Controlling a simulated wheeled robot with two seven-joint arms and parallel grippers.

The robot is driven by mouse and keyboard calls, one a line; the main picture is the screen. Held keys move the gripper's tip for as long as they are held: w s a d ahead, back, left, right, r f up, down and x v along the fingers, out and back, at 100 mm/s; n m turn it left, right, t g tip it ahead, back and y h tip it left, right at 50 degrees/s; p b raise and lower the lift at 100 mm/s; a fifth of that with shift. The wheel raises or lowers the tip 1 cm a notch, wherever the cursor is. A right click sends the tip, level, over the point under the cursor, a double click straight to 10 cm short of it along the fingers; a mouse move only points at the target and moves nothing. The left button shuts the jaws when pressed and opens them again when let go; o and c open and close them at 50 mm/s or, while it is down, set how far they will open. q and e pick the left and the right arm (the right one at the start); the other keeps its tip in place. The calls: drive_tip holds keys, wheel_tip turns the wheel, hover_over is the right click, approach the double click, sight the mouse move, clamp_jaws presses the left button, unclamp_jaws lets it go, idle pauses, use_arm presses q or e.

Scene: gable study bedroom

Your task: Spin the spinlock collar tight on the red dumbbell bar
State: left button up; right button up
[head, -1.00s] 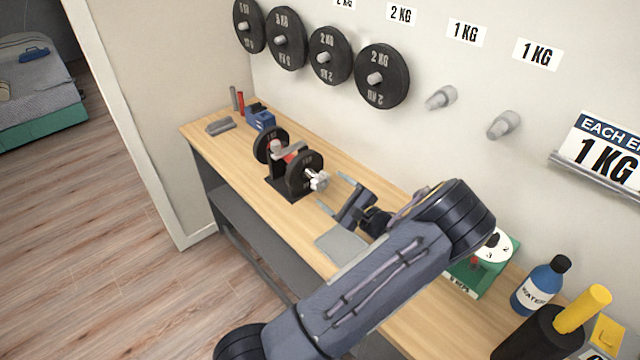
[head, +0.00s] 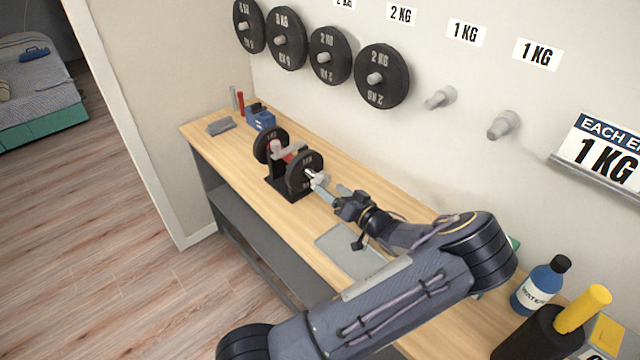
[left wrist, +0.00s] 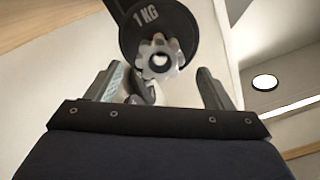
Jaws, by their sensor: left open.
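The red dumbbell bar (head: 290,157) lies in a dark stand on the wooden bench, a black plate on each end. The near plate (head: 304,172) reads 1 KG in the left wrist view (left wrist: 146,14). The pale star-shaped spinlock collar (left wrist: 160,58) sits on the bar end in front of that plate; in the head view it (head: 319,180) is partly covered by my fingers. My left gripper (head: 329,194) is open at the collar. In the left wrist view its fingers (left wrist: 164,85) stand on either side, just short of the collar; contact cannot be told. My right gripper is not in view.
A grey mat (head: 352,252) lies on the bench under my arm. A blue box (head: 260,118) and a grey cloth-like item (head: 220,126) are at the far end. A blue bottle (head: 541,284) and black holder stand at the near end. Plates hang on the wall.

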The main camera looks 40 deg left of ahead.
sight(321, 182)
use_arm(q)
drive_tip(key=shift+a, duration=0.1)
drive_tip(key=shift+a+f+b, duration=0.1)
drive_tip(key=shift+a+b, duration=0.25)
drive_tip(key=shift+w+a+b, duration=0.15)
drive_tip(key=shift+a+b, duration=0.55)
drive_tip(key=shift+a, duration=0.6)
